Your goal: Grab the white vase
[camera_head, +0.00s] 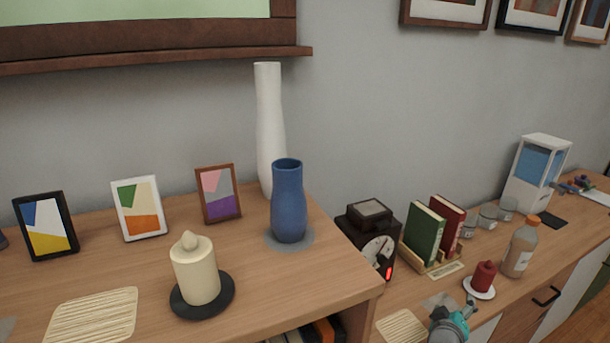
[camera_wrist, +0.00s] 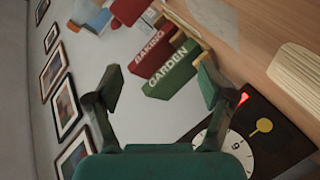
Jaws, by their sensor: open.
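The tall white vase (camera_head: 268,125) stands upright at the back of the higher wooden top, near the wall, in the head view. A shorter blue vase (camera_head: 288,205) stands in front of it and to its right, hiding part of its lower body. My gripper (camera_wrist: 158,88) is open and empty in the wrist view, its two green fingers well apart. The white vase does not show in the wrist view. In the head view a teal and grey part of my arm shows at the bottom right, well away from the vase.
Picture frames (camera_head: 218,193) stand left of the vases; a cream candle (camera_head: 195,270) is in front. A dark kitchen scale (camera_head: 372,235), a green book (camera_head: 424,232), a red book and a bottle (camera_head: 520,248) stand on the lower counter. A brown ledge (camera_head: 150,57) juts above, left.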

